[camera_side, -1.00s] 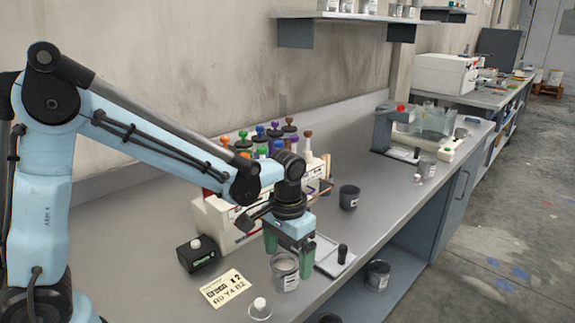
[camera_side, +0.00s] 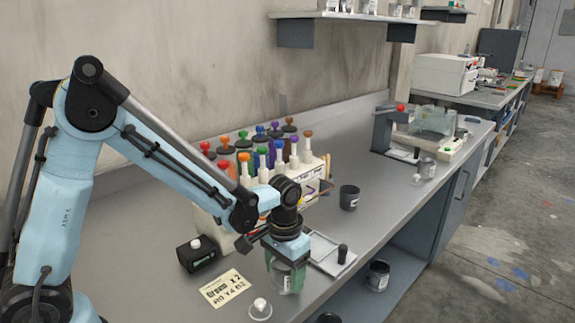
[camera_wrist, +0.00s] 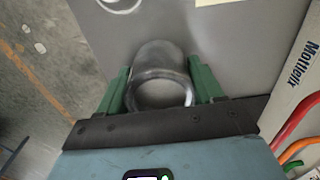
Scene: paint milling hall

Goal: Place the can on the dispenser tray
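The grey open-topped can (camera_side: 281,277) is at the front of the bench. My gripper (camera_side: 286,274) points down over it, with a green finger on either side. The can (camera_wrist: 161,78) sits between the two fingers in the wrist view, close to both; whether they press on it is unclear. The can's lower part is partly hidden by a finger in the side view. A flat grey tray (camera_side: 325,264) lies just right of my gripper, in front of a white rack (camera_side: 310,179) of bottles with coloured knobs. Which surface is the dispenser tray is unclear.
A black box (camera_side: 197,256), label card (camera_side: 225,288) and white-capped item (camera_side: 260,307) lie left of the can. A dark cylinder (camera_side: 342,254) stands at the tray's edge. A dark cup (camera_side: 349,197) and red-knobbed stand (camera_side: 386,130) are farther right. Open bench lies between.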

